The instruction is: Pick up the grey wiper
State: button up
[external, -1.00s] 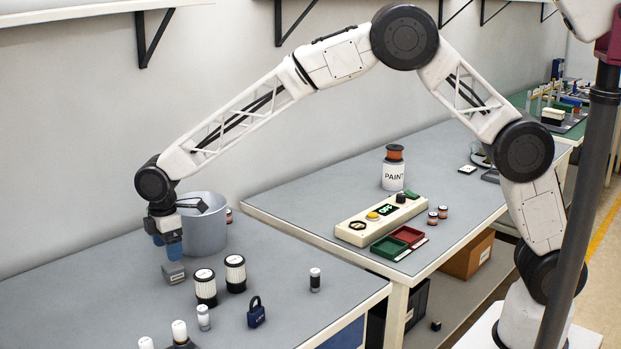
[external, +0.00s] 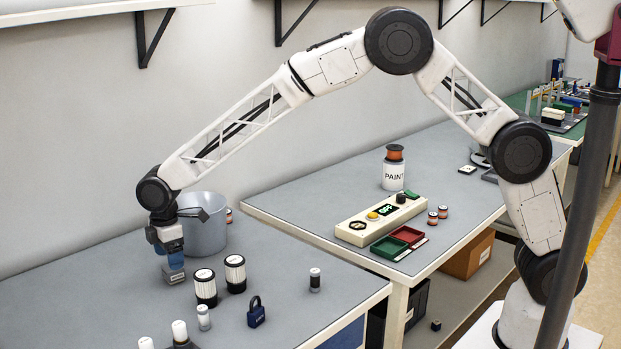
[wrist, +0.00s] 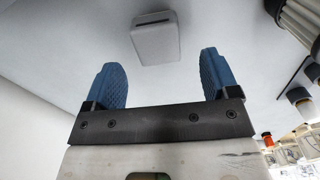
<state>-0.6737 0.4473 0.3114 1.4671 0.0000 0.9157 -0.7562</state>
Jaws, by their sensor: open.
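The grey wiper (external: 174,277) is a small grey block lying on the near bench, directly below my gripper (external: 174,260) in the external view. In that view the blue fingertips overlap its upper part, so I cannot tell whether they touch it. In the wrist view, my gripper (wrist: 161,75) is open with its two blue fingers wide apart. The wiper (wrist: 155,42) shows there beyond the fingertips, roughly in line with the gap between them. Nothing is held.
A grey bucket (external: 205,238) stands close behind my gripper. Two ribbed filters (external: 205,288) (external: 235,274) stand to the right of the wiper. A blue padlock (external: 256,313) and small bottles stand further forward. The bench's left part is clear.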

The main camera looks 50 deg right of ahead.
aim_at(173, 273)
jog(key=shift+f, duration=0.1)
jog(key=shift+d+f, duration=0.1)
jog(key=shift+f, duration=2.4)
jog(key=shift+c, duration=0.2)
jog(key=c, duration=1)
